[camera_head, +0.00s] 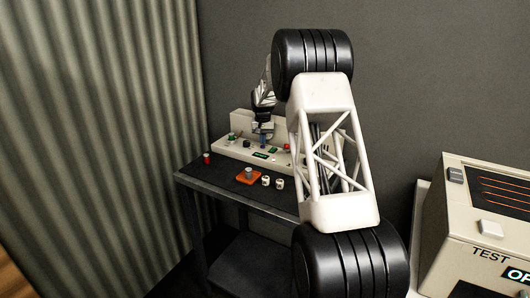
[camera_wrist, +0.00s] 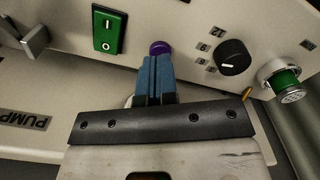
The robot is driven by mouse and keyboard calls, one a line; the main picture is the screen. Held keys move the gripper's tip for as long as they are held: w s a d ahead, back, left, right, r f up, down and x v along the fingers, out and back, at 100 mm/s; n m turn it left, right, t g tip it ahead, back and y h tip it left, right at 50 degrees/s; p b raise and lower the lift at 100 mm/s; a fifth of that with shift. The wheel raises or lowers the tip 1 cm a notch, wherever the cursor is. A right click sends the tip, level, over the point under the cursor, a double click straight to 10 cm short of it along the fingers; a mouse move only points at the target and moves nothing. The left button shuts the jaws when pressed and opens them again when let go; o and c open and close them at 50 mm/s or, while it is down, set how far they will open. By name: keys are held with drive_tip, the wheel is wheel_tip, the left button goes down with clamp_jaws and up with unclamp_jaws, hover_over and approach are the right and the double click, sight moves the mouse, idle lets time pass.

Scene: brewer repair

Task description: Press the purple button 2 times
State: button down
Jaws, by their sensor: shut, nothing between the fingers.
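The purple button (camera_wrist: 159,47) shows in the wrist view on the pale machine panel, just beyond the tips of my gripper (camera_wrist: 155,58). The blue fingers are shut together with nothing between them. The fingertips overlap the button's lower edge in the picture; I cannot tell whether they touch it. In the head view my gripper (camera_head: 263,140) is small and points down at the machine (camera_head: 225,148) on the table. The purple button cannot be made out there.
A green rocker switch (camera_wrist: 108,31) is left of the button, a black knob (camera_wrist: 233,57) and a green-capped fitting (camera_wrist: 286,80) right. A grey lever (camera_wrist: 35,38) is far left. On the table (camera_head: 215,175) are an orange block (camera_head: 249,178), a red item (camera_head: 207,158) and small white cups (camera_head: 272,182).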

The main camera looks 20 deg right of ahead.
drive_tip(key=shift+f, duration=0.8)
idle(0.5)
idle(0.4)
drive_tip(key=shift+r, duration=2.2)
drive_tip(key=shift+r, duration=0.1)
drive_tip(key=shift+r, duration=2.9)
drive_tip(key=shift+f+m, duration=0.2)
drive_tip(key=shift+m, duration=0.8)
drive_tip(key=shift+f+m, duration=0.2)
drive_tip(key=shift+m, duration=0.8)
drive_tip(key=shift+f+m, duration=0.2)
drive_tip(key=shift+m, duration=0.8)
drive_tip(key=shift+f, duration=0.2)
